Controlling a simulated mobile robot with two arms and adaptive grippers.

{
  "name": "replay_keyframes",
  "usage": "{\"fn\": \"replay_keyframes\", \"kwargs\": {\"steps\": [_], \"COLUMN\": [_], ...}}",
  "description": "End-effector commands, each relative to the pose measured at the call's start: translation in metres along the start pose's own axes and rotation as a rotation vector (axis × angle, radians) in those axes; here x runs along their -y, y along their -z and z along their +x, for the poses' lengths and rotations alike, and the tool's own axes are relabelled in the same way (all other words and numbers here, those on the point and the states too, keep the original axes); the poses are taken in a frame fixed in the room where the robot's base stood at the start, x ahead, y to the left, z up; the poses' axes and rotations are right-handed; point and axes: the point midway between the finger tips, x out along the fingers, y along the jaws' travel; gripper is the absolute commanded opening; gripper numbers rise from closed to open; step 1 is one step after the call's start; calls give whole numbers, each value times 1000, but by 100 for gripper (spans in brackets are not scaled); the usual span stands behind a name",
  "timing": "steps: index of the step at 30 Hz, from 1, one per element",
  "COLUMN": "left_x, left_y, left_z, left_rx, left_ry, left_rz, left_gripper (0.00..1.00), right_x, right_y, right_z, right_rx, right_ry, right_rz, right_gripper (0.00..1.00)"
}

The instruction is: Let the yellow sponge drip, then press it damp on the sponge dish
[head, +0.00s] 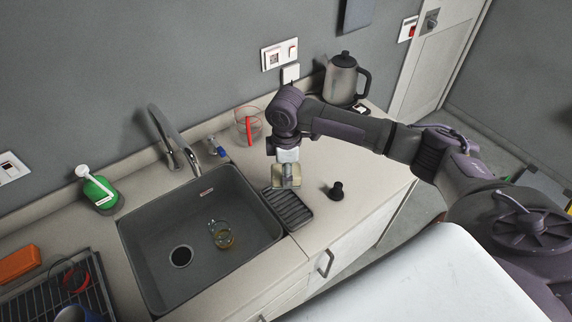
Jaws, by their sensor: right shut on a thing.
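My right gripper (287,170) comes in from the right and points down, shut on the yellow sponge (291,183), which looks pale yellow and is partly hidden by the fingers. The sponge is at the back end of the sponge dish (290,212), a dark ribbed tray on the counter right of the sink. I cannot tell whether the sponge touches the dish or hangs just above it. No drops are visible at this size. My left gripper is not in view.
The dark sink (150,240) holds a glass cup (222,234) with amber liquid. A faucet (173,140) stands behind it. A black stopper (336,191) is right of the dish; a red-marked clear jug (248,125) and kettle (343,80) stand behind. A green bottle (101,193) stands left.

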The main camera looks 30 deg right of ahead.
Motion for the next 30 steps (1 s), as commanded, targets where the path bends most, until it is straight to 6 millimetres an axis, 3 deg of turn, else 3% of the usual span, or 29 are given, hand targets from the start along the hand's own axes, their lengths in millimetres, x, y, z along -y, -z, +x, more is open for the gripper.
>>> {"fn": "replay_keyframes", "kwargs": {"steps": [6, 18, 30], "left_x": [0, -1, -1], "left_y": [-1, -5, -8], "left_z": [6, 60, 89], "left_rx": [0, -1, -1], "left_ry": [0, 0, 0], "left_rz": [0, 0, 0], "left_gripper": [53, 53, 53], "right_x": [0, 0, -1], "right_y": [0, 0, 0], "right_z": [29, 75, 99], "right_rx": [1, -1, 0], "right_ry": [0, -2, -3], "right_rz": [0, 1, 1], "right_gripper": [27, 27, 27]}}
